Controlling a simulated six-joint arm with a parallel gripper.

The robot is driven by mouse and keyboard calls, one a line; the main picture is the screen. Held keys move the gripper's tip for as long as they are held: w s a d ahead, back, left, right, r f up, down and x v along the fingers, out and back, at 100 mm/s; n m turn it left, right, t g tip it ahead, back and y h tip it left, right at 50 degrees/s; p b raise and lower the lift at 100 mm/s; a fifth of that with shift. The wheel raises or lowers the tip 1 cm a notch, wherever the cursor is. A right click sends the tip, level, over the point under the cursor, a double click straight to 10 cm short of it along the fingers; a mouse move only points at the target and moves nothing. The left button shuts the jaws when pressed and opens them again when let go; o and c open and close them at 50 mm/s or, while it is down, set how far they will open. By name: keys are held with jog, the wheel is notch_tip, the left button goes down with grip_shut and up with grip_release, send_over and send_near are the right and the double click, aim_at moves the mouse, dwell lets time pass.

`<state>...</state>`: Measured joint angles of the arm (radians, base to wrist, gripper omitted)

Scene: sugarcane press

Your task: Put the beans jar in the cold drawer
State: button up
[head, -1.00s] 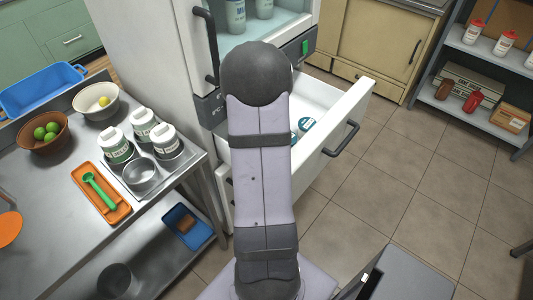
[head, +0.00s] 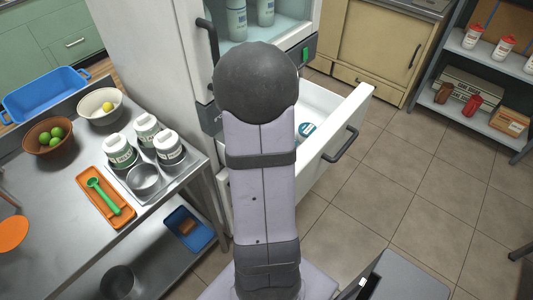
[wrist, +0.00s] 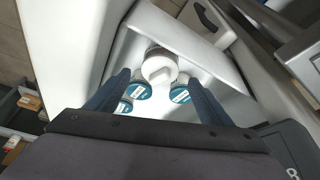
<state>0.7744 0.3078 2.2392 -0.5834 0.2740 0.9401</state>
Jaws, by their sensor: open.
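A white-lidded jar (wrist: 160,66) stands in the open cold drawer (head: 343,118) in the wrist view, seen from above; its label does not show, so I cannot read whether it says beans. My gripper (wrist: 158,80) is open, with its two blue-grey fingers on either side of the view, the jar showing between and just beyond their tips. I cannot tell whether they touch it. Blue-lidded tubs (wrist: 180,94) stand beside the jar. In the head view my arm hides the gripper and this jar; one blue-lidded tub (head: 306,130) shows in the drawer.
Several similar white jars (head: 121,152) and a metal pot (head: 143,178) stand in a tray on the steel counter at left. The drawer's handle (head: 341,145) juts toward the clear tiled floor.

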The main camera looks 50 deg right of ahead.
jog(key=shift+v, duration=2.7)
jog(key=s+a+n+g+y, duration=0.1)
jog(key=s+a+n+y, duration=0.3)
jog(key=a+n, duration=0.9)
jog(key=a, duration=1.6)
jog(key=shift+a+f+g, duration=0.25)
jog(key=shift+f+g, duration=0.1)
jog(key=shift+g, duration=0.05)
